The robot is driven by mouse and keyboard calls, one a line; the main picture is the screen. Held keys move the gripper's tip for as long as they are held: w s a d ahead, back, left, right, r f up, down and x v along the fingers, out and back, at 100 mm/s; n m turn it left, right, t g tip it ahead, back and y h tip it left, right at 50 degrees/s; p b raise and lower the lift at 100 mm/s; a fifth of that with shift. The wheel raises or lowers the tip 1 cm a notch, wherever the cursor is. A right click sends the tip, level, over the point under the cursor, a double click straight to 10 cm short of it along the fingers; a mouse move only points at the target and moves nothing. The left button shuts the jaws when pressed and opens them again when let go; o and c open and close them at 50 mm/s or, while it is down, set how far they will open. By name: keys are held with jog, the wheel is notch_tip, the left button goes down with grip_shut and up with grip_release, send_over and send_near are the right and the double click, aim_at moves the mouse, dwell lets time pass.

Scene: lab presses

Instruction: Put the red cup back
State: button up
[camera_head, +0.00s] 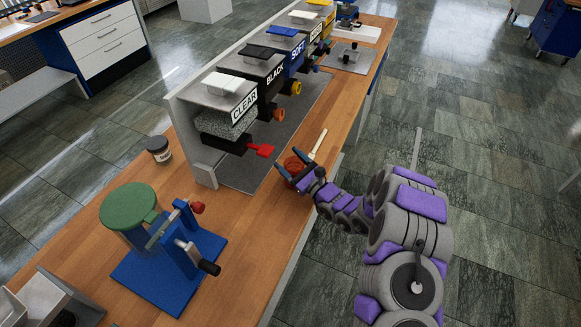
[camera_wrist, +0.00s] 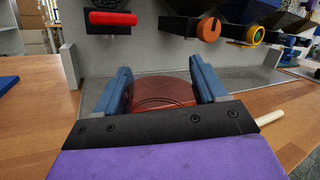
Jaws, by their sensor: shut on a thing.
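The red cup (camera_head: 293,165) is at my gripper near the front edge of the wooden bench, in front of the grey dispenser base. In the wrist view the reddish-brown cup (camera_wrist: 162,91) sits between the two blue fingers. My gripper (camera_head: 302,178) is shut on it, and its fingers (camera_wrist: 163,88) are on both sides of the cup. The black palm hides the cup's near side. I cannot tell whether the cup rests on the bench or is slightly above it.
A pale wooden stick (camera_head: 317,146) lies just beyond the cup. A dispenser row stands behind, the nearest labelled CLEAR (camera_head: 240,108) with a red lever (camera_head: 262,150). A blue press (camera_head: 170,262) with a green disc and a dark jar (camera_head: 159,150) stand left. Bench between is clear.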

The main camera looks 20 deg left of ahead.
notch_tip(320, 180, down, 2)
jog(key=shift+a+f, duration=0.1)
jog(key=shift+a, duration=0.05)
jog(key=o, duration=1.6)
jog(key=shift+o, duration=0.2)
jog(key=v, duration=0.3)
jog(key=p+v, duration=0.1)
jog(key=v, duration=0.6)
jog(key=shift+d+r+p, duration=0.2)
jog(key=shift+d+p, duration=0.2)
jog(key=shift+d, duration=0.05)
jog(key=shift+s+d+f, duration=0.2)
jog(key=shift+s+d, duration=0.25)
jog(key=shift+d, duration=0.1)
